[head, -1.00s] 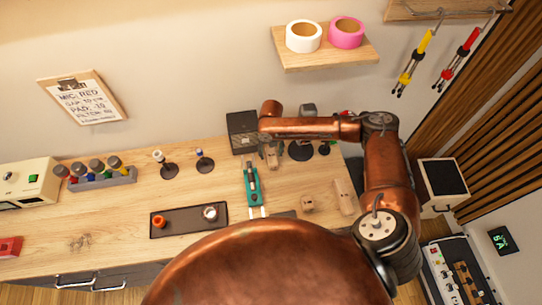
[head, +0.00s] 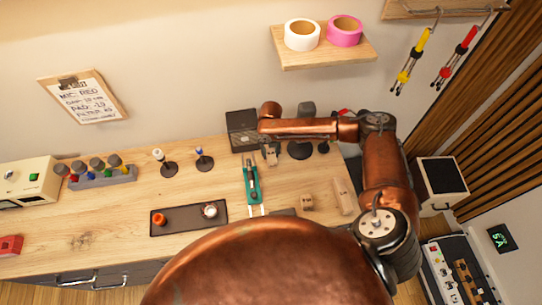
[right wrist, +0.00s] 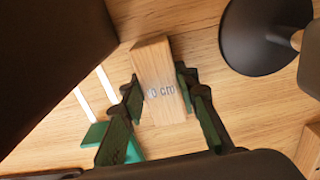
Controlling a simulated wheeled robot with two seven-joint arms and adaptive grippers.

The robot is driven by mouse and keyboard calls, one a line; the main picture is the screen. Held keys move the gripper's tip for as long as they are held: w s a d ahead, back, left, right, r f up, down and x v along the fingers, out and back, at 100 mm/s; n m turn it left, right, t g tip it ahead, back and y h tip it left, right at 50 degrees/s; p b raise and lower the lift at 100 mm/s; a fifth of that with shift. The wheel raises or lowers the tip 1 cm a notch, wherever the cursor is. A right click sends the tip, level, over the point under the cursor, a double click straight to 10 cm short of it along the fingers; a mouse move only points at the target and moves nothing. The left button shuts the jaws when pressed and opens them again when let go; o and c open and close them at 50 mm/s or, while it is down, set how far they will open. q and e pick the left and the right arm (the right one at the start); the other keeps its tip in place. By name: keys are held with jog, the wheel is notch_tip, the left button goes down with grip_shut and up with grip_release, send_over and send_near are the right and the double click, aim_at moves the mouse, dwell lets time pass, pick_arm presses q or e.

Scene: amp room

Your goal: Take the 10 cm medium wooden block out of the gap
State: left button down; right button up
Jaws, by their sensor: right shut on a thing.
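The medium wooden block (right wrist: 155,60), with a partly covered "0 cm" mark, stands between my right gripper's green-padded fingers in the right wrist view. My right gripper (right wrist: 157,90) is shut on its sides. In the head view the light block (head: 271,158) shows just below my right gripper (head: 268,146). It is between a dark box (head: 241,130) on the left and a black round base (head: 300,151) on the right. I cannot tell whether the block touches the tabletop. My left gripper is not in view.
A teal tool (head: 252,185) lies in front of the block. Other wooden blocks (head: 306,202) (head: 342,196) are to the right. A dark tray (head: 184,219) and two small stands (head: 203,163) are to the left. A shelf (head: 325,58) hangs above.

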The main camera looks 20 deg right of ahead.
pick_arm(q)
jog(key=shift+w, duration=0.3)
pick_arm(e)
grip_shut()
